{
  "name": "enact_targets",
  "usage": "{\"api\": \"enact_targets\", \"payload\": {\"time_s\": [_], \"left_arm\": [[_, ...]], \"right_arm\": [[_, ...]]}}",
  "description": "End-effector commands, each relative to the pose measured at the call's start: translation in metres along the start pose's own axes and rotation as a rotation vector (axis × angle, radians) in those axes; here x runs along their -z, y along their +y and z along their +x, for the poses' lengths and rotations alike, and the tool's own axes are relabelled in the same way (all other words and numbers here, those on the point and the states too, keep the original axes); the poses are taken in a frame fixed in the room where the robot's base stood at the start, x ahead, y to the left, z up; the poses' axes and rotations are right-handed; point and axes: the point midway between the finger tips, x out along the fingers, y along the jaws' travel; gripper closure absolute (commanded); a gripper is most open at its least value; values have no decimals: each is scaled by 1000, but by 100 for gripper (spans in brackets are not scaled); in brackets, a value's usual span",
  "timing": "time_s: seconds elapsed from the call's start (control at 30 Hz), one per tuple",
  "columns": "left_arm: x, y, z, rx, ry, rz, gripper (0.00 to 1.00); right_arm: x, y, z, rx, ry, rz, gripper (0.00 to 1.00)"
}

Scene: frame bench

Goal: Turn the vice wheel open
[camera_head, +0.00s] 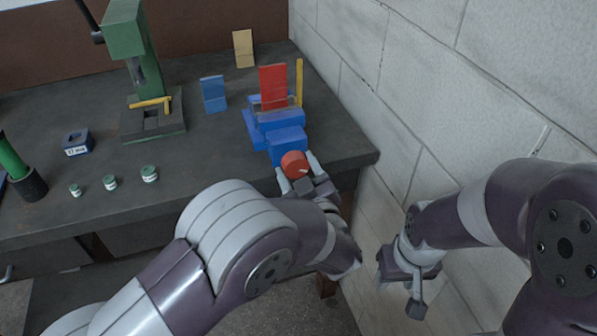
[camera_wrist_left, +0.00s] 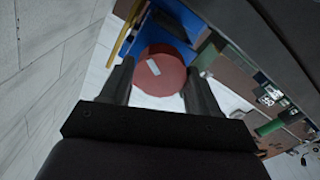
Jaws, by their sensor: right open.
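The blue vice (camera_head: 277,127) stands near the right front corner of the bench, with an upright red plate (camera_head: 273,88) at its jaws. Its round red wheel (camera_head: 293,164) faces the front edge. The wheel shows in the left wrist view (camera_wrist_left: 161,73) with a pale mark on its face. My left gripper (camera_head: 296,170) is at the wheel, one finger on each side of it. I cannot tell whether the fingers press on the rim. My right gripper (camera_head: 401,293) is open and empty, low beside the wall, away from the vice.
A yellow bar (camera_head: 299,82) stands beside the vice. A blue block (camera_head: 213,93) and a tan block (camera_head: 243,48) stand behind it. A green press (camera_head: 126,35), small green-topped jars (camera_head: 149,174) and a dark blue box (camera_head: 77,142) are further left. The white wall (camera_head: 450,80) closes the right side.

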Motion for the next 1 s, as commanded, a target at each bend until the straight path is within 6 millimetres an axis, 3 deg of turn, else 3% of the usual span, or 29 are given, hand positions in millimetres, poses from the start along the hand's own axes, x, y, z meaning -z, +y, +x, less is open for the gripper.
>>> {"api": "enact_targets", "payload": {"time_s": [0.43, 0.57, 0.8, 1.0], "left_arm": [[0, 1, -9, -2, -1, 2, 19], [-1, 1, -35, -5, -2, 3, 19], [-1, 1, -97, -5, -2, 2, 19], [0, 0, -124, -1, 0, 1, 19]], "right_arm": [[0, 0, 0, 0, 0, 0, 57], [0, 0, 1, 0, 0, 0, 57], [0, 0, 3, 0, 0, 0, 57], [0, 0, 4, 0, 0, 0, 57]]}}
